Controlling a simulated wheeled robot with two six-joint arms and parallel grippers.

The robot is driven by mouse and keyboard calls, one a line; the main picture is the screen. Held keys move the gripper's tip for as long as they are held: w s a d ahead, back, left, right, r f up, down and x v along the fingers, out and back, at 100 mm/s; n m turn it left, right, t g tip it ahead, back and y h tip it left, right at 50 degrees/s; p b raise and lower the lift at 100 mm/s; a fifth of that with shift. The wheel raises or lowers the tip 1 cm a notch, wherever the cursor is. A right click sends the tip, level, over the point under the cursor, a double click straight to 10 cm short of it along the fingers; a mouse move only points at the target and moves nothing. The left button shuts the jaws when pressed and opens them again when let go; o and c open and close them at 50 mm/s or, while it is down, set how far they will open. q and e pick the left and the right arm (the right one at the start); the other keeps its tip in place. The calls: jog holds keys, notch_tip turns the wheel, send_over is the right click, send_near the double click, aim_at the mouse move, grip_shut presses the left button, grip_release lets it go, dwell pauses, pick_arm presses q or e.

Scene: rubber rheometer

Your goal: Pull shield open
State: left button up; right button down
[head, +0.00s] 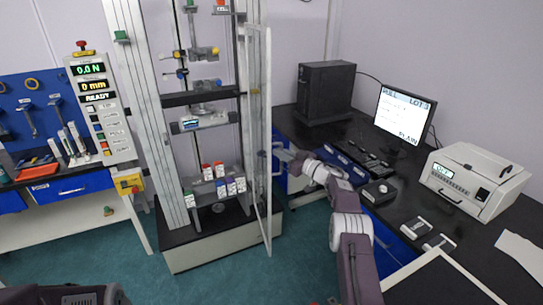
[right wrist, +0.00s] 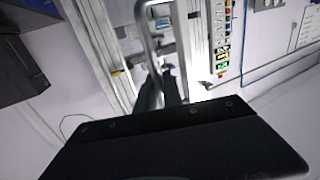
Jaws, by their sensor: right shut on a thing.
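The shield (head: 257,110) is a tall clear panel with a pale frame on the right side of the test machine. It shows nearly edge-on in the head view, and the machine's front looks uncovered. My right gripper (head: 278,156) is at the shield's outer side at mid height, shut on the shield's handle. In the right wrist view the dark fingers (right wrist: 161,90) are around the lower part of a grey handle bar (right wrist: 147,35). The exact contact is small and partly hidden. My left gripper is not in view.
Inside the machine (head: 178,130), several small labelled boxes stand on a lower shelf. A control panel (head: 97,105) stands to its left. On the right, a black bench holds a computer tower (head: 325,93), a monitor (head: 403,115) and a white instrument (head: 470,180). The green floor (head: 200,285) in front is clear.

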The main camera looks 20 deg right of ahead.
jog(key=shift+d+f, duration=0.1)
jog(key=shift+f, duration=0.2)
jog(key=c, duration=1.8)
grip_release()
jog(key=o, duration=0.3)
jog(key=shift+s, duration=0.15)
jog(key=shift+s+d+r, duration=0.1)
jog(key=shift+d+r, duration=0.05)
